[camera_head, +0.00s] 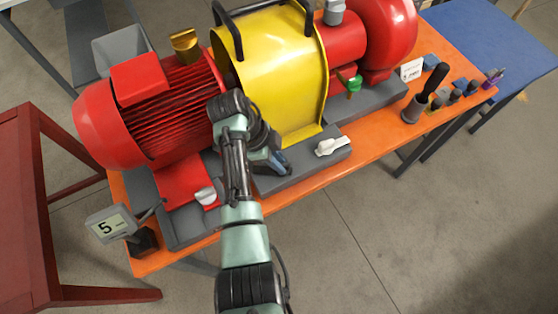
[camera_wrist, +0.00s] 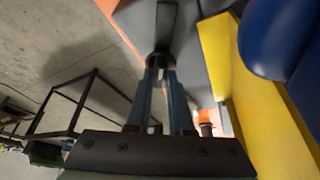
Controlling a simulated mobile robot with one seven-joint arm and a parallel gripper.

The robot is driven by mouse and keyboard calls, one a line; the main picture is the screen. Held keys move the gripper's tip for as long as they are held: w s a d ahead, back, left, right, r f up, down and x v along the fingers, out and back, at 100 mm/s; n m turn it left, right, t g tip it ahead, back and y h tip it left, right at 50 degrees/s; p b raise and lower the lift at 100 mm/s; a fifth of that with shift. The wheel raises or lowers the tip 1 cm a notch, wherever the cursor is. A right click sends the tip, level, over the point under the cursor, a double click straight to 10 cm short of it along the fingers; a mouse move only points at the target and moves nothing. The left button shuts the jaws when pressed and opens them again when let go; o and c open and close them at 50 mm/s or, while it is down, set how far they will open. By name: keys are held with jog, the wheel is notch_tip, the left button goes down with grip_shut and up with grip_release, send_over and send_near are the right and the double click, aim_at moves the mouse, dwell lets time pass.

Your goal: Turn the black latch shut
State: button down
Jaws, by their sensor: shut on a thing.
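The black latch (camera_wrist: 168,22) shows in the wrist view as a dark flat bar above a round dark end, just beyond my fingertips. My gripper (camera_wrist: 160,72) has its two blue-grey fingers closed at that round end. In the head view my gripper (camera_head: 280,165) is low at the front of the yellow guard (camera_head: 282,75), over the grey base. The latch cannot be made out there, as my arm and gripper cover that spot. How far the latch is turned cannot be told.
The red motor (camera_head: 150,110) stands left of my arm. A white lever (camera_head: 332,146) lies right of my gripper on the grey base. A dark cup (camera_head: 415,108) with a black handle stands right. Open floor lies in front.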

aim_at(259, 169)
dwell(0.3)
jog(key=c, duration=0.8)
grip_release()
jog(key=shift+r, duration=0.1)
jog(key=p+v, duration=0.1)
jog(key=v, duration=1.2)
